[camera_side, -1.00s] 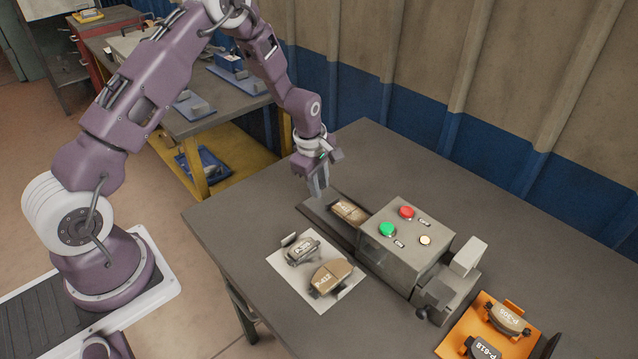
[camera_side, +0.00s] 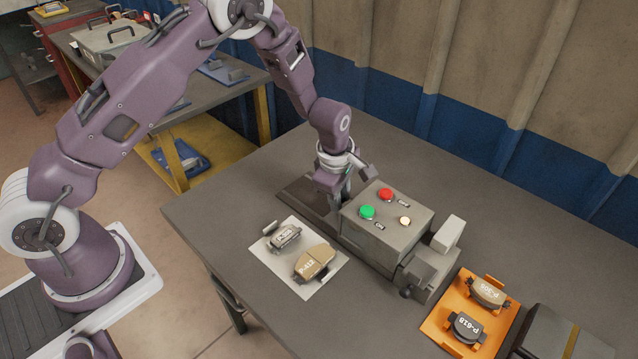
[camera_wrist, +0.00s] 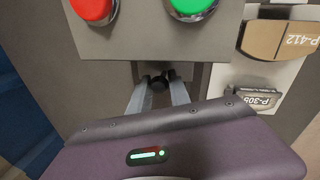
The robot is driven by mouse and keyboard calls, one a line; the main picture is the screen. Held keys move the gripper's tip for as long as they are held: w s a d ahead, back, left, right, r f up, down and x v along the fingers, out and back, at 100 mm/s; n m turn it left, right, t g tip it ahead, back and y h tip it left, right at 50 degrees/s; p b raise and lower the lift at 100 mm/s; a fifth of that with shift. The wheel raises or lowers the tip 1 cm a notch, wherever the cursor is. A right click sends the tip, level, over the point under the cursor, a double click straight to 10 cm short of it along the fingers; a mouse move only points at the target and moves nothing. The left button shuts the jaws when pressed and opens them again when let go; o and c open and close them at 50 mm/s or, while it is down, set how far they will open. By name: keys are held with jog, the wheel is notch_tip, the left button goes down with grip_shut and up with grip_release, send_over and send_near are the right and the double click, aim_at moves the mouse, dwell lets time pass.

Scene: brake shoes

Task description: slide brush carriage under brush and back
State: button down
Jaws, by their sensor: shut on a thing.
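The grey brush machine box (camera_side: 372,238) stands on the table with red and green buttons on top. Its dark slide track (camera_side: 300,198) sticks out on the left side. My gripper (camera_side: 345,194) is low over the track, close against the box's left end. In the wrist view my fingers (camera_wrist: 161,92) are shut on a small dark knob (camera_wrist: 160,77) at the mouth of the box. The knob appears to be the carriage's handle. The carriage and its brake shoe are hidden by the box and my gripper. The brush is not visible.
A white mat (camera_side: 270,262) in front of the box holds a tan shoe marked P-412 (camera_side: 317,263) and a grey shoe (camera_side: 285,237). An orange tray (camera_side: 437,318) with two shoes lies to the right. A dark case (camera_side: 560,335) is at the lower right.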

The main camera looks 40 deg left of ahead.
jog(key=shift+d, duration=0.65)
jog(key=c, duration=1.2)
grip_release()
jog(key=shift+a, duration=0.1)
jog(key=shift+r, duration=0.1)
notch_tip(320, 180, up, 7)
jog(key=s, duration=0.1)
jog(key=shift+s, duration=0.15)
